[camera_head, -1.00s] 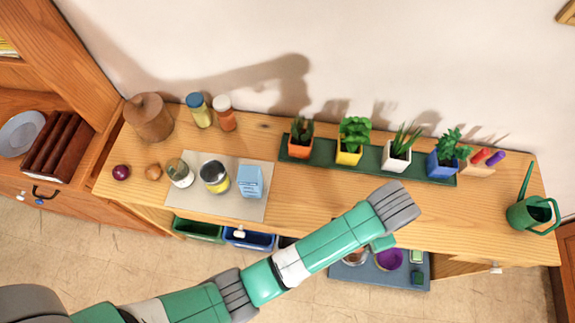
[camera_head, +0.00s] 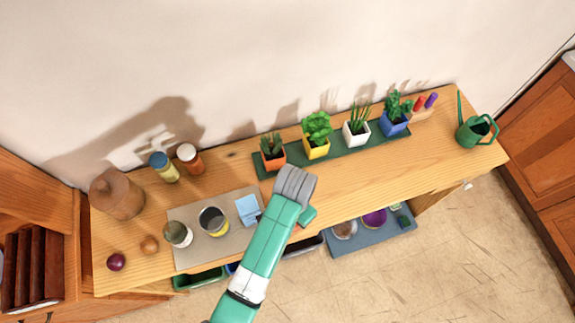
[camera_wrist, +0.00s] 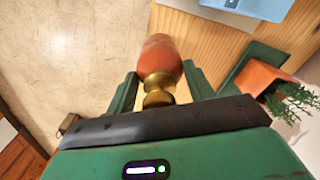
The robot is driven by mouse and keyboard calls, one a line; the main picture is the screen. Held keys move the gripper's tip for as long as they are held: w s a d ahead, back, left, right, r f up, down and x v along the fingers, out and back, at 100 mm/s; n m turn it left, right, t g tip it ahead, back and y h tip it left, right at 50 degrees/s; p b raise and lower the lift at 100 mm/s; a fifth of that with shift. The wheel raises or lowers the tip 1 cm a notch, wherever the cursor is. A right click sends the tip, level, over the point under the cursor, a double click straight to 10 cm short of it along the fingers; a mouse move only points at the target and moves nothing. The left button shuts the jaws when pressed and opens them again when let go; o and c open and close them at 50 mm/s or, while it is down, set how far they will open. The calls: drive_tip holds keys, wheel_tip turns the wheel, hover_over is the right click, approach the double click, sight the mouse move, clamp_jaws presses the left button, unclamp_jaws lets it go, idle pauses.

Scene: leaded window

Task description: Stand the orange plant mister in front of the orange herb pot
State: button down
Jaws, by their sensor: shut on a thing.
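The orange plant mister (camera_wrist: 160,55), with a brass neck and top, is between the fingers of my gripper (camera_wrist: 162,90) in the wrist view. My gripper is shut on it. It hangs near the front edge of the wooden counter, with floor showing beside it. The mister is hidden behind my arm in the head view. The orange herb pot (camera_head: 273,160) stands at the left end of a green tray (camera_head: 342,153). It also shows at the right of the wrist view (camera_wrist: 258,78), apart from the mister.
Yellow (camera_head: 316,149), white (camera_head: 356,134) and blue (camera_head: 392,126) herb pots share the tray. A beige mat (camera_head: 190,215) with jars and a light blue box (camera_head: 248,207) lies left of my arm. A green watering can (camera_head: 474,132) stands at the right end.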

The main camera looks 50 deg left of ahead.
drive_tip(key=w+a+f, duration=0.3)
drive_tip(key=a+f, duration=0.1)
drive_tip(key=a, duration=0.2)
drive_tip(key=shift+w, duration=0.25)
drive_tip(key=shift+f, duration=0.15)
drive_tip(key=c, duration=0.6)
unclamp_jaws()
wheel_tip(320, 180, up, 12)
drive_tip(key=shift+r+p, duration=0.1)
drive_tip(key=shift+p, duration=0.2)
